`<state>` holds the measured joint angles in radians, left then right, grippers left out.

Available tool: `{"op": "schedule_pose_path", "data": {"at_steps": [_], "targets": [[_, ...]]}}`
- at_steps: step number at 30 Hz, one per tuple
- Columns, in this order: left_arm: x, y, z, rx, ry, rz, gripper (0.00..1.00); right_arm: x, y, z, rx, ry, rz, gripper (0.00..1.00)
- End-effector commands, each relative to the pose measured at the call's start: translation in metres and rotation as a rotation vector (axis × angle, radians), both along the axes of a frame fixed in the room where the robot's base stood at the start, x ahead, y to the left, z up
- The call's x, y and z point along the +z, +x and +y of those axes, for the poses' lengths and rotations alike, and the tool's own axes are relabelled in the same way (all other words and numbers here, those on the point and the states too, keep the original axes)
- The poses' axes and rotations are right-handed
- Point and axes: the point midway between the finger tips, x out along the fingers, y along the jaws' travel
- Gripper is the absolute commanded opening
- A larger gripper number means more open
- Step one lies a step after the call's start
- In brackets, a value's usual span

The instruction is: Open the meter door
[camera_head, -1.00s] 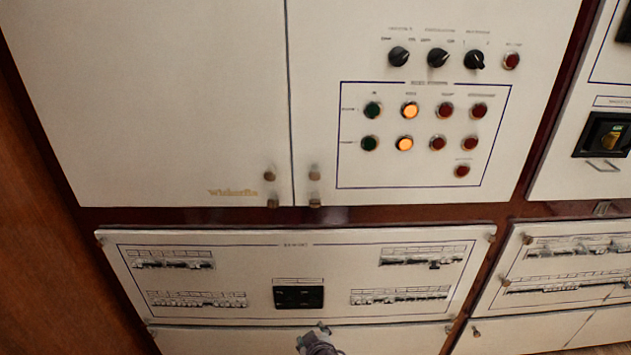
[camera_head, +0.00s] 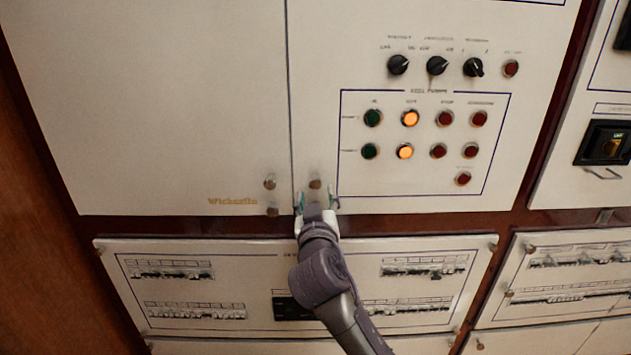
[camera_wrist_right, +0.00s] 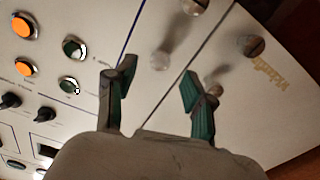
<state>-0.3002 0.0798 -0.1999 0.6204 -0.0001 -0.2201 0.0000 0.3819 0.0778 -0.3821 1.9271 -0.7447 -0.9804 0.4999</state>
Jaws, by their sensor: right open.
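The white right-hand door (camera_head: 420,25) carries lamps and dials. It is closed, its left edge along a thin seam beside a plain left door (camera_head: 150,100), also closed. A round metal knob (camera_head: 315,184) sits near the right door's lower left corner; it also shows in the wrist view (camera_wrist_right: 160,61). My right gripper (camera_head: 316,203) is open and empty in front of this corner, just below that knob in the head view. In the wrist view the knob lies in the gap between the fingers, beyond their tips. The gripper hides the door's lower knob in the head view. My left gripper is out of view.
The left door has two knobs (camera_head: 270,182) close to my right gripper's left finger. Below is a breaker panel (camera_head: 250,258) with rows of switches, partly covered by my right arm. Another cabinet with a yellow-and-black switch (camera_head: 610,145) stands at the right.

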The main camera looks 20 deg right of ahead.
Motion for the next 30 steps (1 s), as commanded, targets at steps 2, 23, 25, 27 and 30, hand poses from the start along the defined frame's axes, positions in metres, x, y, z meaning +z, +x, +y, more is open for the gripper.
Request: {"op": "schedule_pose_path", "data": {"at_steps": [2, 23, 25, 27, 30], "targets": [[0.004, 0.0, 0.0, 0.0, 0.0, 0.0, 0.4, 0.002, 0.017, -0.005, -0.001, -0.003, 0.0, 0.53], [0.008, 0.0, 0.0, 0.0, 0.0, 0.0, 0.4, -0.001, 0.059, -0.017, 0.001, 0.0, 0.001, 0.48], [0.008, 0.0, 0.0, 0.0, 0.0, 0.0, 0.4, -0.001, 0.059, -0.017, 0.001, 0.0, 0.001, 0.37], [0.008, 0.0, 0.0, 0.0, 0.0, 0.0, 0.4, -0.001, 0.059, -0.017, 0.001, 0.0, 0.001, 0.25], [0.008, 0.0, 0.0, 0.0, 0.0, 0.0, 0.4, -0.001, 0.059, -0.017, 0.001, 0.0, 0.001, 0.08]]}}
